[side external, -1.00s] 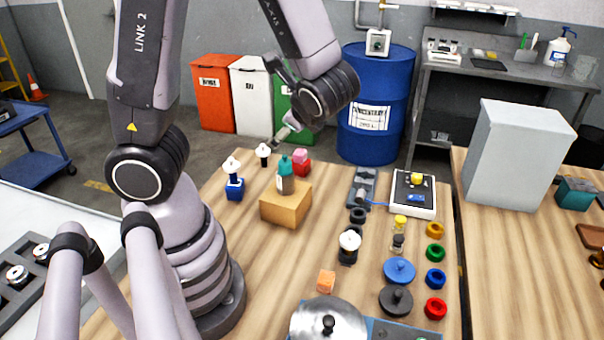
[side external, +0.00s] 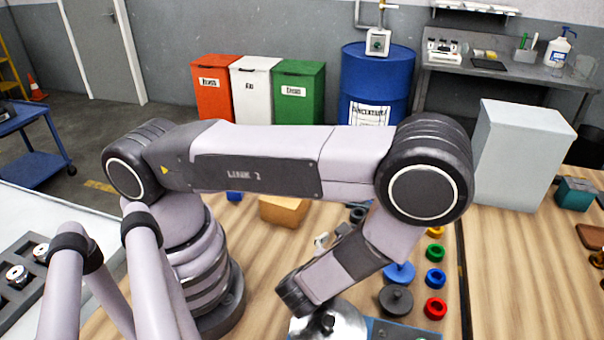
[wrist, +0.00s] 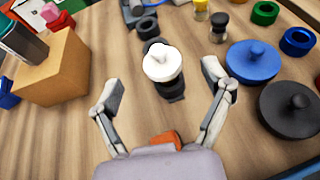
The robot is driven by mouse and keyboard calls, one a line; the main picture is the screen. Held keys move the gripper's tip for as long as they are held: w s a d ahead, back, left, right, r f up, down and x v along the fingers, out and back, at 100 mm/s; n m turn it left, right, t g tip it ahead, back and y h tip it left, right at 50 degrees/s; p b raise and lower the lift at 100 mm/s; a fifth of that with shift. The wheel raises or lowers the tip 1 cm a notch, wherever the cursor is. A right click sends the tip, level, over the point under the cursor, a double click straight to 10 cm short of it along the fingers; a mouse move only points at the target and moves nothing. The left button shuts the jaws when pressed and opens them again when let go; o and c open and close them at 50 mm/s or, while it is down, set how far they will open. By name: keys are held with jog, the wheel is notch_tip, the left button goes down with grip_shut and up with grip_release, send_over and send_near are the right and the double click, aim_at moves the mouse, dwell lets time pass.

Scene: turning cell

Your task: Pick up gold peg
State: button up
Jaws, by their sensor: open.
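My gripper (wrist: 163,86) is open and empty over the wooden table, its fingers spread on either side of a white-topped knob piece (wrist: 162,62) with a black base. Neither finger visibly touches it. Beyond the right finger stand two small pegs: a yellow one (wrist: 201,6), cut by the top edge of the wrist view, and a black-topped one (wrist: 219,26) with a dull yellowish lower part. I cannot tell which of these is the gold peg. In the side view my own arm hides both pegs and most of the gripper.
A blue knobbed disc (wrist: 253,64) and a dark one (wrist: 291,108) lie right of the gripper, with green (wrist: 265,13) and blue (wrist: 298,41) rings beyond. A cardboard-coloured box (wrist: 52,72) stands left. An orange block (wrist: 165,140) lies close to the gripper's palm.

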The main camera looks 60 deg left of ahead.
jog(key=shift+f, duration=0.75)
jog(key=x, duration=0.5)
jog(key=shift+c, duration=0.2)
jog(key=c, duration=1.3)
jog(key=shift+r, duration=0.15)
